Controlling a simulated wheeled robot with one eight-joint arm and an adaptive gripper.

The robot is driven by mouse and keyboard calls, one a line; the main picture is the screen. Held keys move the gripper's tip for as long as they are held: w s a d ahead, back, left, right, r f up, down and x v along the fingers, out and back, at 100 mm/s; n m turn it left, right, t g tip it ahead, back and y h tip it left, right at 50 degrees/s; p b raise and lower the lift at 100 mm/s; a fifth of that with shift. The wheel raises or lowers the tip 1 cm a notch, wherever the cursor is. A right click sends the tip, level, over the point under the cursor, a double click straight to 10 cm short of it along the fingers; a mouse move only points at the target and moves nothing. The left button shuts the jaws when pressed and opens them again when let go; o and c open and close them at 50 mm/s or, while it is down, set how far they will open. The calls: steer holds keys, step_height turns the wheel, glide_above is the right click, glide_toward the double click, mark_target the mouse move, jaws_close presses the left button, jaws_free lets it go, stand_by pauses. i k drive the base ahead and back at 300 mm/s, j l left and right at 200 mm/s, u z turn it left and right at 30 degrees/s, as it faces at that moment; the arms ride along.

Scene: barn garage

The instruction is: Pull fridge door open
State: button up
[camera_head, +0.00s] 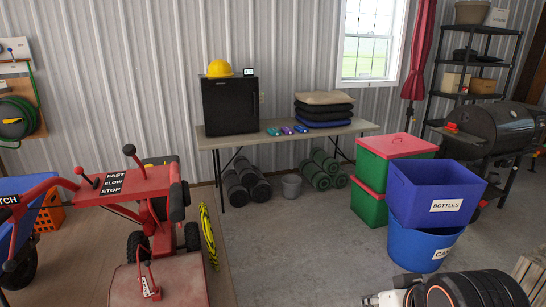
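A small black fridge (230,105) stands at the left end of a folding table against the back wall. Its dark front door faces me and looks shut. My gripper is not seen in this view, and nothing is touching the fridge.
The folding table (360,127) also holds stacked cushions and small coloured items. A red machine (140,185) stands front left, bins (440,190) right. Open floor (300,240) lies between.

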mark_target(230, 106)
steer(key=i+l, duration=0.1)
steer(key=i, duration=1.05)
steer(key=i+l+z, duration=0.1)
steer(key=i, duration=1)
steer(key=i+u, duration=0.2)
steer(key=i, duration=0.35)
steer(key=i+u, duration=0.25)
steer(key=i, duration=0.25)
steer(key=i+l+u, duration=0.2)
steer(key=i, duration=0.35)
steer(key=i+l+u, duration=0.1)
steer(key=i+u, duration=0.15)
steer(key=i, duration=0.25)
steer(key=i+l+u, duration=0.1)
steer(key=i+u, duration=0.25)
steer(key=i, duration=0.25)
